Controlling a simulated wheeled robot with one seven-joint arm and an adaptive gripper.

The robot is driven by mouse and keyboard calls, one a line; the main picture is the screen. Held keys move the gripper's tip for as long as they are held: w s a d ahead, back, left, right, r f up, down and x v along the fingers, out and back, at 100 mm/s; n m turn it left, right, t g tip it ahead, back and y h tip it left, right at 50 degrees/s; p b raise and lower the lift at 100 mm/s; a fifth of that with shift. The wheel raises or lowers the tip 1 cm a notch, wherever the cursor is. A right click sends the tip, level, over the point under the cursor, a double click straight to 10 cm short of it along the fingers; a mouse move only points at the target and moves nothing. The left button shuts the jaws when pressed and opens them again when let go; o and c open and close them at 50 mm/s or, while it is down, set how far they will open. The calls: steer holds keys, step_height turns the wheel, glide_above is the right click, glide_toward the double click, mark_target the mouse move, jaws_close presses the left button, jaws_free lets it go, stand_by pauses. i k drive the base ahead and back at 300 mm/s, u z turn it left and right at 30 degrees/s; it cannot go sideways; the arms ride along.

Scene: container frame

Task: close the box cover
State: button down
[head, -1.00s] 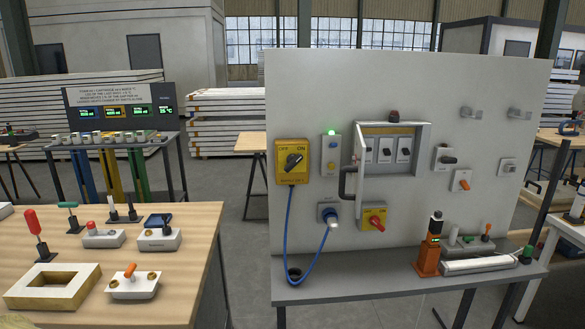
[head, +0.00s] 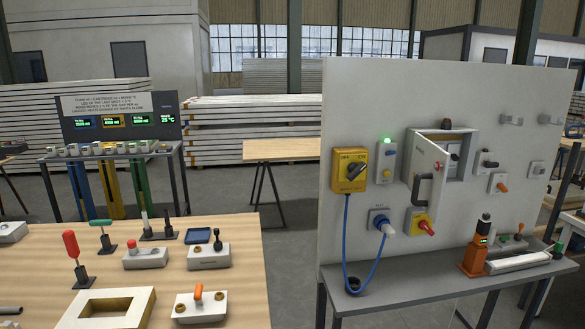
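The box (head: 465,150) is a pale grey case mounted on the upright white panel. Its cover (head: 426,163) is hinged on the left side and stands partly open, swung out from the panel. My gripper is not in view.
A yellow rotary switch (head: 350,169) and a blue cable (head: 347,235) are left of the box. A red knob switch (head: 419,222) sits just below it. A grey shelf (head: 400,292) with an orange device (head: 473,255) juts out below. A wooden table (head: 240,262) stands at left.

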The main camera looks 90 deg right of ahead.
mark_target(427, 185)
steer(key=z, duration=3.6)
steer(key=i, duration=1.65)
steer(key=z, duration=0.55)
steer(key=k, duration=0.9)
steer(key=i, duration=0.1)
steer(key=z, duration=0.1)
